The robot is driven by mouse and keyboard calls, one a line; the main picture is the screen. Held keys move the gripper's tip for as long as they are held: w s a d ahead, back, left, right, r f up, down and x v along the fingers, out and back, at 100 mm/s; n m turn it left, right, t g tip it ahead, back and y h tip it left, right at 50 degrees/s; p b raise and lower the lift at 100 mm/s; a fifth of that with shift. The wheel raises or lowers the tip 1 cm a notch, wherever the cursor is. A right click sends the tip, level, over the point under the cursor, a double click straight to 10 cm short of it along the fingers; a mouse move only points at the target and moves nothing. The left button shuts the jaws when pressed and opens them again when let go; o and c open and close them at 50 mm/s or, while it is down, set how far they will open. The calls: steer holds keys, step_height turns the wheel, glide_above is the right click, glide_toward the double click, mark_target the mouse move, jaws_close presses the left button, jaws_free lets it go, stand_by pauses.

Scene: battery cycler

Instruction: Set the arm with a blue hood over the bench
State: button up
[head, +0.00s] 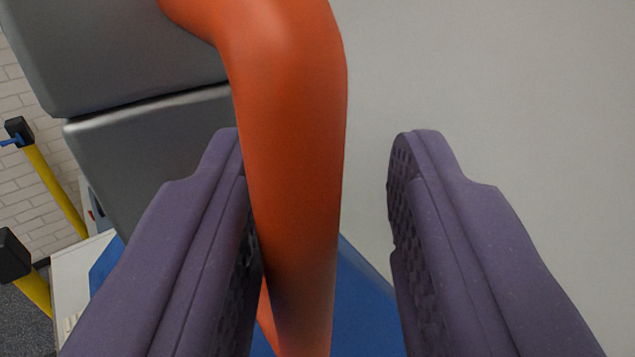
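My gripper (318,150) is open, its two purple fingers wide apart. A thick, bent orange bar or tube (290,130) runs down the picture between the fingers. It overlaps the inner side of the left finger, and a clear gap separates it from the right one. I cannot tell whether it touches the left finger. Yellow arm-like bars (53,190) with black joints show at the left edge, one joint bearing a small blue piece (9,142). No blue hood can be made out. A white bench-like surface (85,268) shows at lower left, partly hidden by the left finger.
A flat blue surface (362,290) lies below the fingers. A grey, box-like body (150,140) with a dark seam fills the upper left. A plain pale surface (500,80) fills the right. A white brick wall (40,215) and dark floor (35,335) show far left.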

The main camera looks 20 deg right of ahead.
steer(key=b+v, duration=0.2)
steer(key=v, duration=0.6)
steer(key=shift+w+f, duration=0.1)
